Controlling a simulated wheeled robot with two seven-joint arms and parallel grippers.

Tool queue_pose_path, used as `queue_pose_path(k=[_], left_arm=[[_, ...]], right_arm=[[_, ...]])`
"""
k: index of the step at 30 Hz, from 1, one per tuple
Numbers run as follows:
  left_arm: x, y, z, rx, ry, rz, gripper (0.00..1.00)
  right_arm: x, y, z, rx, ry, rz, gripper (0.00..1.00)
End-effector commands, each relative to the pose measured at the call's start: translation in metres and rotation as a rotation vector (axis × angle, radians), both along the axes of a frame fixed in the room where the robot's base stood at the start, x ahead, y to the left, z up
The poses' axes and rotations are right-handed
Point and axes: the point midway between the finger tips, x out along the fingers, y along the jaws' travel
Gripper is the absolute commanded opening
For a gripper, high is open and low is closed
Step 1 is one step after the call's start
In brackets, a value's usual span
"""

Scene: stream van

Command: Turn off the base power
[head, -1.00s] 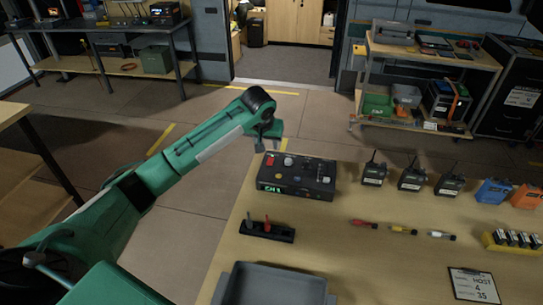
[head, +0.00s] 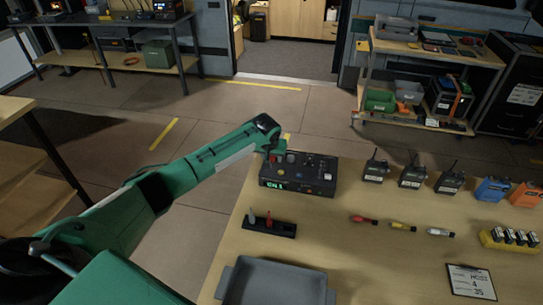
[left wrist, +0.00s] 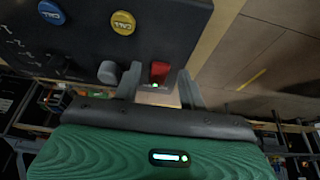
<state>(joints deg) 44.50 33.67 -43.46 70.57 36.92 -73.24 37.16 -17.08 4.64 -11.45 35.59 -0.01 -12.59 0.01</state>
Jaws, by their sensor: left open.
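The base unit is a black control box (head: 315,176) with a lit green display, at the left rear of the table in the head view. The left wrist view shows its panel (left wrist: 140,45) with a red switch (left wrist: 160,70), a small green light lit beside it, a grey knob (left wrist: 107,72), a blue button (left wrist: 52,12) and a yellow button (left wrist: 123,22). My left gripper (head: 273,153) is over the box's left rear corner. In the left wrist view its open fingers (left wrist: 160,84) stand on either side of the red switch; I cannot tell whether they touch it.
A black holder (head: 270,228) with two upright pieces and a grey tray (head: 272,283) stand in front of the box. Several radios (head: 411,175) stand to its right. Small screwdriver-like tools (head: 402,226) and a clipboard (head: 470,282) lie on the table (head: 370,265). Floor is open left of the table.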

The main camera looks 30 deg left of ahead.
Motion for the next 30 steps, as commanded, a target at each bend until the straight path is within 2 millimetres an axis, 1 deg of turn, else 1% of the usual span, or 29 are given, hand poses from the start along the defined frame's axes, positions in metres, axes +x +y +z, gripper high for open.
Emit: queue_pose_path(k=[2,3,9,14,21,30], left_arm=[[0.0,0.0,0.0,0.0,0.0,0.0,0.42],[0.0,0.0,0.0,0.0,0.0,0.0,0.38],[0.0,0.0,0.0,0.0,0.0,0.0,0.0],[0.001,0.0,0.002,-0.001,0.008,0.001,0.0],[0.005,0.001,0.007,-0.031,0.12,0.005,0.0],[0.009,0.003,0.006,-0.062,0.239,0.002,0.0]], right_arm=[[-0.002,0.0,0.0,0.0,0.003,0.0,0.0],[-0.003,0.0,0.0,0.0,0.004,0.0,0.0],[-0.004,0.001,0.0,0.001,0.005,-0.001,0.0],[-0.004,0.002,0.002,0.002,0.006,-0.001,0.0],[-0.004,0.002,0.02,0.002,0.005,-0.001,0.0],[-0.003,0.002,0.024,0.001,0.004,-0.001,0.0]])
